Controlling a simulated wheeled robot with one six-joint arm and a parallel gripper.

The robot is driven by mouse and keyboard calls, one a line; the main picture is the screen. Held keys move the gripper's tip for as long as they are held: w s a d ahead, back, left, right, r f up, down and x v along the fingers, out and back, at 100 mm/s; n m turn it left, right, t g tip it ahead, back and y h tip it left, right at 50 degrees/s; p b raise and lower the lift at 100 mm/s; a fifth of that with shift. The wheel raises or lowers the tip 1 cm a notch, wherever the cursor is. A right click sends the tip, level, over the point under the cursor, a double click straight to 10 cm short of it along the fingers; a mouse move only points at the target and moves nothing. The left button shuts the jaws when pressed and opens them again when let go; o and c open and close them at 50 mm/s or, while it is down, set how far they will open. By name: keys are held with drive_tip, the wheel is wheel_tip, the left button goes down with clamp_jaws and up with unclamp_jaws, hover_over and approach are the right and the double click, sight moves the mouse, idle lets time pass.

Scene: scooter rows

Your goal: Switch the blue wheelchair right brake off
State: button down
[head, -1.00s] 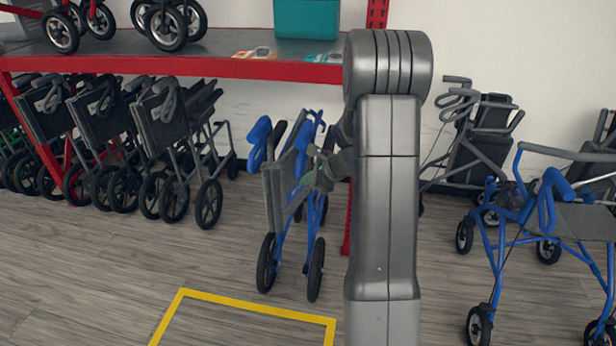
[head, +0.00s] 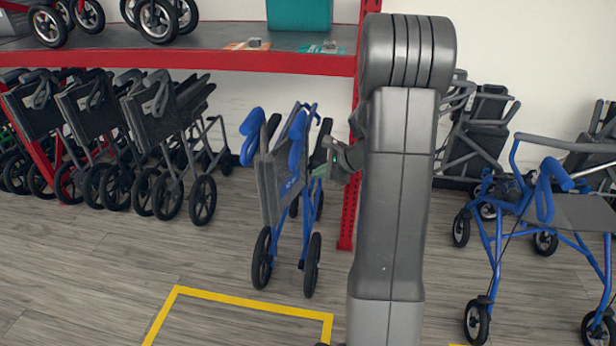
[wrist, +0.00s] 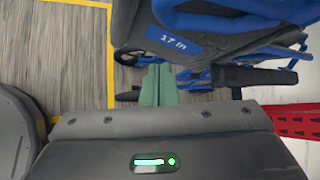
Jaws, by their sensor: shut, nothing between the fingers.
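The folded blue wheelchair (head: 288,190) stands upright left of my arm in the head view, with blue handles, a grey seat sling and black wheels. In the wrist view its grey fabric with a blue "17 in" label (wrist: 182,44) and blue tubes fill the upper right. My gripper (head: 326,172) is at the wheelchair's right side, partly behind my arm. In the wrist view my gripper's green fingers (wrist: 158,84) are together and empty, just below the fabric. A black padded part (wrist: 255,77) lies to their right. I cannot make out the right brake lever or its position.
A red-framed shelf (head: 240,63) runs behind the wheelchair, its red post (head: 347,215) close to my gripper. Folded grey wheelchairs (head: 160,110) stand at left. A blue rollator (head: 548,200) stands at right. Yellow floor tape (head: 250,302) marks open floor in front.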

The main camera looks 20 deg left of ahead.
drive_tip(key=v, duration=0.5)
drive_tip(key=shift+w, duration=0.15)
drive_tip(key=s+b+x, duration=0.1)
drive_tip(key=b+x, duration=0.1)
drive_tip(key=x, duration=0.9)
drive_tip(key=shift+a+r+n+t+b, duration=0.15)
drive_tip(key=shift+a+n+t+b, duration=0.2)
drive_tip(key=shift+a, duration=0.2)
drive_tip(key=shift+w, duration=0.2)
drive_tip(key=shift+r, duration=0.15)
